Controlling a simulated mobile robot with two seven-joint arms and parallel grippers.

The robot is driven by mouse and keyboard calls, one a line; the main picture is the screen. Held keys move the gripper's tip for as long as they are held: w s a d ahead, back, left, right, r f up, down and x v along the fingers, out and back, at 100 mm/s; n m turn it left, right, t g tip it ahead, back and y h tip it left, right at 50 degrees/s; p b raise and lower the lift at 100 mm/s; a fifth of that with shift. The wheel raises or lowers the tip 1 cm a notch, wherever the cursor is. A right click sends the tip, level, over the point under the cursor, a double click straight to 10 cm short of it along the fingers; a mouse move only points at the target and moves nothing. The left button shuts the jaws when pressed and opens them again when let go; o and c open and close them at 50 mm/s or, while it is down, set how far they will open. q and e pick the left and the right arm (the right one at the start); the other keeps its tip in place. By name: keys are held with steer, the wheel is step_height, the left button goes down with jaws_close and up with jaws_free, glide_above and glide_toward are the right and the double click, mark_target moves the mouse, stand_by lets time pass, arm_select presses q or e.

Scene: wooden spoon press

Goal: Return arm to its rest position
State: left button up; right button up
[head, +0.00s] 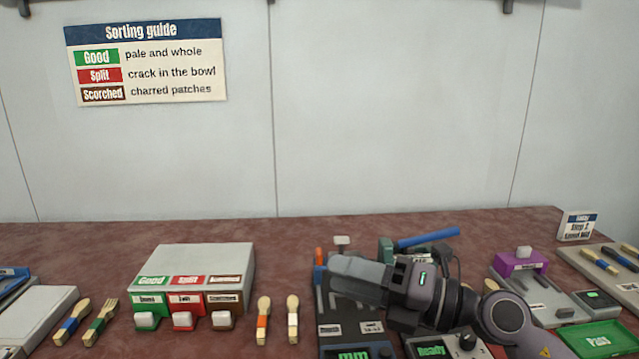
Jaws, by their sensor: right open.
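My right gripper (345,272) reaches in from the lower right and hangs over the dark press machine (352,311), hiding much of it. Its jaws are open, and I see nothing between them. A blue lever handle (428,238) shows behind the gripper, and a small screen (431,350) below it reads "Ready". My left gripper is not in view.
A sorting box (205,262) with Good, Split and Scorched drawers stands left of the press. Wooden utensils (263,318) lie beside it. A device with a purple part (519,263) and a green "Pass" pad (597,340) are at right. The wall carries a sorting guide (146,62).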

steer(key=d+r+m+t+h, duration=0.2)
steer(key=d+m+t+h, duration=0.4)
steer(key=m+t, duration=0.85)
steer(key=s+d+f+m+g+h, duration=0.35)
steer(key=d+f+m+h, duration=0.85)
steer(key=m, duration=0.4)
steer(key=s+d+f+m+g, duration=0.1)
steer(key=s+f+m+g, duration=0.3)
steer(key=s+f+g, duration=1.3)
arm_select(q)
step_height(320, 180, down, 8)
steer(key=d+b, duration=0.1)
steer(key=b, duration=0.9)
arm_select(e)
steer(key=w+a+f+t+y, duration=0.1)
steer(key=a+f+t+y, duration=0.25)
steer(key=f+t, duration=1)
arm_select(q)
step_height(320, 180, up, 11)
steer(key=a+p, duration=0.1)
steer(key=p, duration=1.2)
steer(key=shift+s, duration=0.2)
arm_select(e)
step_height(320, 180, up, 6)
steer(key=g, duration=0.4)
steer(key=shift+s+d, duration=0.25)
steer(key=shift+d, duration=0.1)
